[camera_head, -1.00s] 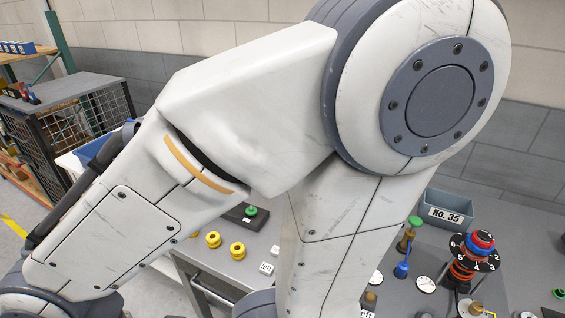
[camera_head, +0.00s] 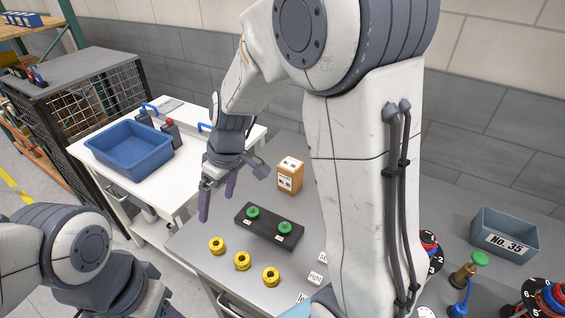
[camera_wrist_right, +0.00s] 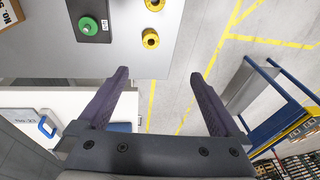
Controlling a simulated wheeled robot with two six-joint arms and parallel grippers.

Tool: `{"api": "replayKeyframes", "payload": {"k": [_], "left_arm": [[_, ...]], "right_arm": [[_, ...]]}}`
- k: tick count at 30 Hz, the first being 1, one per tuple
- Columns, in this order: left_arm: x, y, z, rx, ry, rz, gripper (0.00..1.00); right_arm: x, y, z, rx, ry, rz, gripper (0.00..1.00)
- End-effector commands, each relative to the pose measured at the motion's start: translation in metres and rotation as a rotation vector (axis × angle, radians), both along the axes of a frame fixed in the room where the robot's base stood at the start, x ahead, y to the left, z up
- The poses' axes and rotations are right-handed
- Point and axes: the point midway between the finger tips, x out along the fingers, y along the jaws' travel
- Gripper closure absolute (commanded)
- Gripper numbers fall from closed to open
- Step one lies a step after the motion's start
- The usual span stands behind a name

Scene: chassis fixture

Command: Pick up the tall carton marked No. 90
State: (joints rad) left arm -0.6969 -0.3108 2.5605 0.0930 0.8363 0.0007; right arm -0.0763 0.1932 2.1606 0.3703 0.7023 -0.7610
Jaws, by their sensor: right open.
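A tall brown carton (camera_head: 290,176) with a white label stands on the grey bench near its back edge; its number is too small to read. A corner of it shows at the top left of the right wrist view (camera_wrist_right: 9,14). My right gripper (camera_head: 217,196) is open and empty, to the left of the carton and apart from it, with fingers pointing down over the bench's left edge. In the right wrist view the space between its fingers (camera_wrist_right: 160,78) is empty. My left gripper (camera_head: 155,300) is low at the left; its jaws are not clear.
A black block (camera_head: 268,228) with two green knobs lies in front of the carton, with yellow knobs (camera_head: 242,261) nearer. A blue bin (camera_head: 130,150) stands on the white table at left. A grey No. 35 box (camera_head: 504,238) is at right.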

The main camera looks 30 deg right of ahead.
Motion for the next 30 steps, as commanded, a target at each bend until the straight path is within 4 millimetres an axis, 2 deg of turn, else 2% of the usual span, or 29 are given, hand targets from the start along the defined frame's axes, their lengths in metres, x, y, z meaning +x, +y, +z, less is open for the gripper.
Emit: {"api": "replayKeyframes", "payload": {"k": [1,2,3,5,6,9,12,15,17,24,30], "left_arm": [[0.000,0.000,0.010,0.000,0.000,0.000,0.50],[0.000,0.000,0.013,0.000,0.000,0.001,0.50],[0.000,0.000,0.016,0.000,0.000,0.001,0.50],[0.000,0.000,0.020,0.000,0.000,0.001,0.50],[0.000,0.000,0.023,0.000,0.000,0.001,0.50],[0.000,0.000,0.027,0.000,0.000,0.001,0.50],[0.000,0.000,0.029,0.000,0.000,0.001,0.50],[0.000,0.000,0.031,0.000,0.000,0.001,0.50],[0.000,0.000,0.034,0.000,0.000,0.002,0.50],[0.000,0.000,0.044,0.000,0.000,0.002,0.50],[0.000,0.000,0.051,0.000,0.000,0.002,0.50]], "right_arm": [[0.033,-0.039,-0.006,0.012,-0.022,-0.046,0.00],[0.049,-0.061,-0.011,0.016,-0.042,-0.057,0.00],[0.067,-0.091,-0.019,0.018,-0.070,-0.073,0.00],[0.088,-0.137,-0.031,0.014,-0.109,-0.093,0.00],[0.097,-0.167,-0.039,0.008,-0.135,-0.108,0.00],[0.108,-0.229,-0.058,-0.014,-0.184,-0.131,0.00],[0.109,-0.267,-0.070,-0.032,-0.211,-0.143,0.00],[0.109,-0.285,-0.078,-0.043,-0.224,-0.147,0.00],[0.111,-0.288,-0.085,-0.044,-0.227,-0.148,0.00],[0.124,-0.281,-0.118,-0.045,-0.227,-0.144,0.00],[0.129,-0.278,-0.129,-0.047,-0.228,-0.143,0.00]]}}
